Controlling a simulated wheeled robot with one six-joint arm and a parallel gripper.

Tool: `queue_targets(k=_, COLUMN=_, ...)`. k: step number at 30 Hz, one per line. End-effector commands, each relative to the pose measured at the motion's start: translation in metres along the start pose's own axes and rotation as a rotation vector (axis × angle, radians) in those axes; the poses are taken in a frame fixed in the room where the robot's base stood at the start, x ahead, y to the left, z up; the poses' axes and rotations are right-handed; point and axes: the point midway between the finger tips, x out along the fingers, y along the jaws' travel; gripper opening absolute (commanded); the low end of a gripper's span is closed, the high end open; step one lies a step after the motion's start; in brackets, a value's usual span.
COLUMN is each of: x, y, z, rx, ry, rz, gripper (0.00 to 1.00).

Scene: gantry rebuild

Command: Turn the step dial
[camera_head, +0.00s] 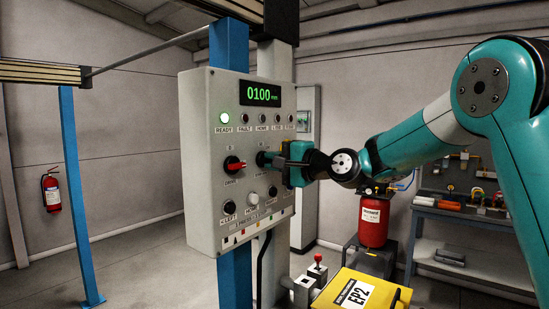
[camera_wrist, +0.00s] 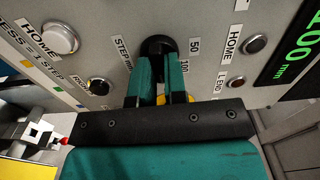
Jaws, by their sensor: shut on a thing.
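The grey control panel (camera_head: 200,110) hangs on a blue post in the head view. The step dial (camera_wrist: 157,45) is a round black knob in the wrist view, beside labels reading STEP, 50 and 100. My gripper (camera_wrist: 160,72) is shut on the step dial, with its two teal fingers on either side of it. In the head view my gripper (camera_head: 272,160) reaches the panel from the right and hides most of the dial. The fingers also cover the dial's pointer and some of its marks.
A green display (camera_head: 262,95) reads 0100 mm. The READY lamp (camera_head: 224,118) glows green. A red drive switch (camera_head: 234,165) sits left of my gripper, and a white HOME button (camera_head: 253,198) below. A yellow EP2 box (camera_head: 385,292) and red tank (camera_head: 373,222) stand below my arm.

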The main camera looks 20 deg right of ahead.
Motion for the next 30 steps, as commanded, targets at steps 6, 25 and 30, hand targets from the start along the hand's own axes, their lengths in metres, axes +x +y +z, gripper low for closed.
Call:
queue_targets(k=6, x=-0.0005, y=-0.0002, z=-0.0020, rx=0.030, ry=0.005, rz=-0.001, gripper=0.00)
queue_targets(k=25, x=0.0002, y=0.0001, z=-0.0005, rx=0.032, ry=0.002, rz=-0.001, gripper=0.38)
queue_targets(k=30, x=-0.0010, y=0.0005, z=-0.0002, rx=0.032, ry=0.001, rz=-0.001, gripper=0.38)
